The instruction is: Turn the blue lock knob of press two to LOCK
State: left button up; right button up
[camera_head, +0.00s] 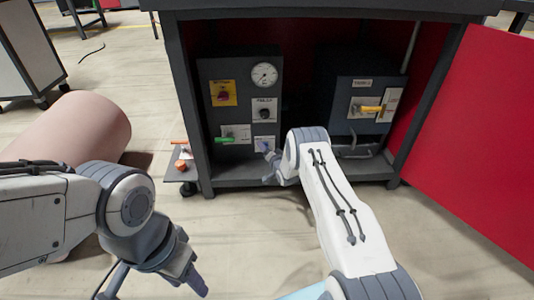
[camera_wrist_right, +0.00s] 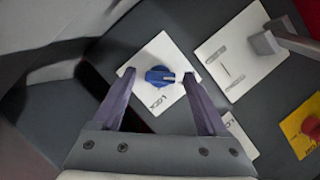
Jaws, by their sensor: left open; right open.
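The blue lock knob (camera_wrist_right: 158,75) sits on a white plate (camera_wrist_right: 153,101) in the right wrist view. Its white pointer mark faces right, and the word LOCK is printed below the knob. My right gripper (camera_wrist_right: 159,78) is open, with one finger on each side of the knob; I cannot tell whether they touch it. In the head view my right gripper (camera_head: 270,165) is at the lower right of the left dark panel (camera_head: 238,78), and the knob is mostly hidden there. My left gripper (camera_head: 192,278) is open and empty above the floor, away from the cabinet.
A second panel (camera_head: 345,115) with a yellow lever (camera_head: 370,108) stands to the right. A red door (camera_head: 470,130) hangs open at the right. A pink cylinder (camera_head: 85,125) lies left.

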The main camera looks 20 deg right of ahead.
grip_shut()
